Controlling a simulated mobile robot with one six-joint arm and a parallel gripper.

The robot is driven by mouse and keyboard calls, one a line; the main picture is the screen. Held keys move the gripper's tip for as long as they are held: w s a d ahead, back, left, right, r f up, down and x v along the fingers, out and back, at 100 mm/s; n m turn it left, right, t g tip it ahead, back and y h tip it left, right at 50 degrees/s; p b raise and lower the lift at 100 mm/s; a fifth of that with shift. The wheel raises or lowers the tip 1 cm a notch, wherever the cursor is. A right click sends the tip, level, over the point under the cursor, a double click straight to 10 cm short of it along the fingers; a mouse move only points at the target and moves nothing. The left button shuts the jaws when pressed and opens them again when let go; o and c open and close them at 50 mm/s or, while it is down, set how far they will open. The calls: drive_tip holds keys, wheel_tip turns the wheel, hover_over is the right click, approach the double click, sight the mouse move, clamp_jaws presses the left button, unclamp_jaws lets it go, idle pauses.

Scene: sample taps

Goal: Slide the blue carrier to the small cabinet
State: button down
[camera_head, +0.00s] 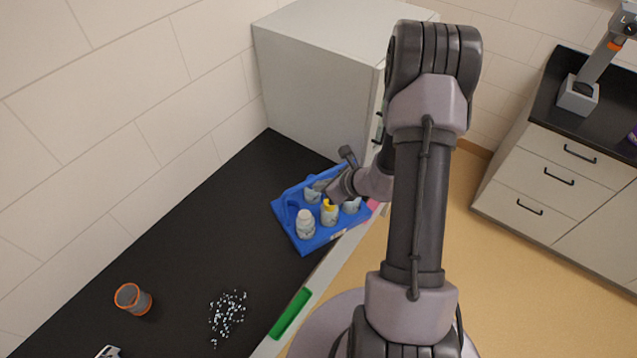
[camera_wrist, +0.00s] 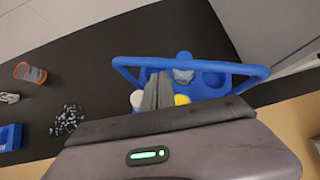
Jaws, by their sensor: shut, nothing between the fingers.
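The blue carrier (camera_head: 312,243) sits on the black counter near its front edge, upright, with several bottles in it, one with a yellow cap (camera_head: 329,204). A pale cabinet (camera_head: 315,105) stands at the counter's far end, just beyond the carrier; a narrow dark strip of counter shows between them. My gripper (camera_head: 330,186) is over the carrier, and its shut fingers (camera_wrist: 157,90) hold nothing. In the wrist view the carrier's blue handle (camera_wrist: 235,69) passes just beyond the fingers; whether they touch it I cannot tell. My wrist hides part of the carrier.
An orange-rimmed mesh cup (camera_head: 133,299) and scattered small beads (camera_head: 227,315) lie on the near counter. A green strip (camera_head: 290,314) is at the front edge. The counter between the beads and the carrier is clear. Drawers (camera_head: 556,180) stand across the tan floor.

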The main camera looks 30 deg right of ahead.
drive_tip(key=shift+w+a, duration=0.1)
drive_tip(key=shift+w, duration=0.4)
drive_tip(key=w, duration=0.1)
drive_tip(key=w+a+b, duration=0.1)
drive_tip(key=w+b, duration=0.1)
drive_tip(key=w, duration=0.1)
drive_tip(key=shift+a+f, duration=0.1)
drive_tip(key=shift+a, duration=0.15)
drive_tip(key=shift+w+a, duration=0.1)
drive_tip(key=shift+w, duration=0.25)
